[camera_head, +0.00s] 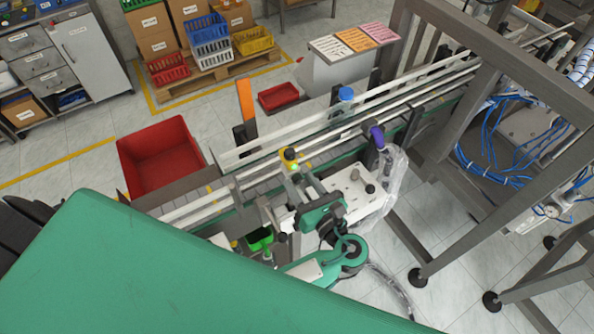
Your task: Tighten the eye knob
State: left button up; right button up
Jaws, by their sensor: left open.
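My left gripper (297,180) is open beside the conveyor, at the end of a green and dark wrist (324,213). Its tips are close to a small yellow part with a dark round top (290,154) at the rail. I cannot tell whether they touch it, or whether this is the eye knob. A white block (345,196) right of the gripper carries dark round knobs (370,188). A purple-topped part (377,137) stands behind that block. My right gripper is not in view.
The conveyor rails (235,181) run diagonally up to the right. A blue round part (346,94) stands by the far rail. A red bin (162,157) is at the left. A grey metal frame (470,80) with blue cables bounds the right. A large green surface covers the lower left.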

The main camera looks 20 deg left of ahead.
pick_arm(q)
jog(key=shift+r, duration=0.1)
jog(key=shift+c, duration=1.2)
grip_shut()
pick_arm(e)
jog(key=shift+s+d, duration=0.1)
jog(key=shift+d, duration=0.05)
